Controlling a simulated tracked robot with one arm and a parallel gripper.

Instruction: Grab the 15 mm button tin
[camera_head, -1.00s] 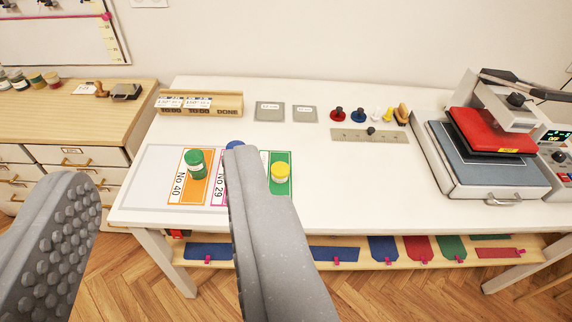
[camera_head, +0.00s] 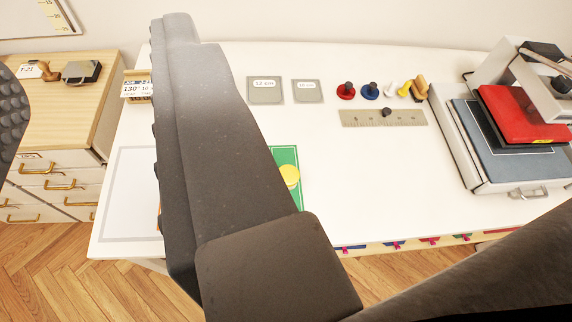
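My gripper (camera_head: 92,95) is open and empty. Its left finger shows only as a dark studded edge at the far left, and its right finger (camera_head: 205,130) rises large across the left part of the white table. I cannot pick out a tin marked 15 mm. Two flat grey squares, one on the left (camera_head: 265,90) and one on the right (camera_head: 308,91), lie at the back of the table with labels too small to read surely. A yellow-topped item (camera_head: 289,177) stands on a green card (camera_head: 284,153), partly behind the right finger.
A wooden cabinet (camera_head: 88,118) at left carries a stamp and a grey block. Coloured knobbed pieces (camera_head: 370,91) stand behind a ruler (camera_head: 383,118). A heat press (camera_head: 510,130) fills the right end. The white table's middle is clear.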

